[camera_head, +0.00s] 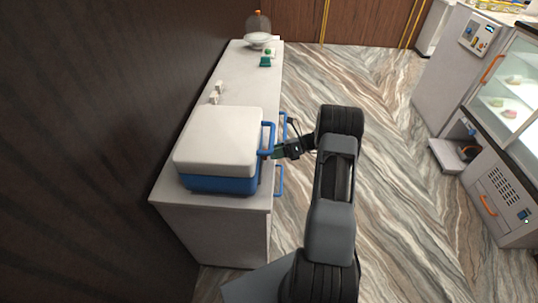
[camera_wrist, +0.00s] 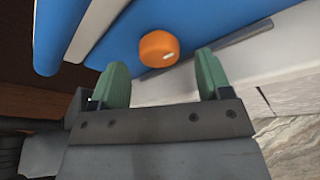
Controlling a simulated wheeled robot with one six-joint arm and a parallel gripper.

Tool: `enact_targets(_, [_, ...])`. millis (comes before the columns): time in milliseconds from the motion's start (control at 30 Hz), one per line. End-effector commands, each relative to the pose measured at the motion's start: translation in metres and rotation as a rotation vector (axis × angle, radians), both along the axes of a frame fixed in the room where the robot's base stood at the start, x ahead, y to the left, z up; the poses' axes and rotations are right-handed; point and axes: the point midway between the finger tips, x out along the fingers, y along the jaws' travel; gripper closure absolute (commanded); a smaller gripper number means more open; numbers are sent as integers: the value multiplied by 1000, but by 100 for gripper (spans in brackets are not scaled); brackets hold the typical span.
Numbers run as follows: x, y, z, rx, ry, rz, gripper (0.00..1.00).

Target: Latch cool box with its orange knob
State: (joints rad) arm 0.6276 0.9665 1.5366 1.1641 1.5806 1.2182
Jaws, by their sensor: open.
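The cool box (camera_head: 219,140) has a white lid and a blue body, and it stands on the near part of the white counter with its lid down. A blue handle (camera_head: 268,137) shows on its right side. The orange knob (camera_wrist: 159,49) sits on the blue body in the wrist view; I cannot make it out in the head view. My gripper (camera_wrist: 161,72) is open and empty, with its two green fingertips apart just short of the knob, which lies ahead between them. In the head view my gripper (camera_head: 275,151) is at the box's right side.
The white counter (camera_head: 240,75) runs away behind the box, with small white items (camera_head: 215,94), a green item (camera_head: 265,61) and a domed stand (camera_head: 258,30) on it. Blue rails (camera_head: 280,180) are on its right side. Marble floor is clear to the right, before a glass display case (camera_head: 508,95).

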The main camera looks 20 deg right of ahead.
Motion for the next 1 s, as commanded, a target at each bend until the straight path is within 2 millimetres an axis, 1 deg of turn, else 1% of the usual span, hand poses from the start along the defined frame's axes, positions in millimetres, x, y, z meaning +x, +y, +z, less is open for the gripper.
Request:
enact_targets(33, [-3, -12, 0, -2, -2, -5, 29])
enact_targets(200, [-13, -45, 8, -2, -2, -5, 29])
enact_targets(400, [-23, -77, 16, -2, 0, -2, 29])
enact_targets(500, [-26, -89, 20, 0, 0, -2, 29])
enact_targets(700, [-30, -101, 24, 0, 1, 0, 29])
enact_targets(1000, [-31, -103, 25, 1, 2, 0, 29])
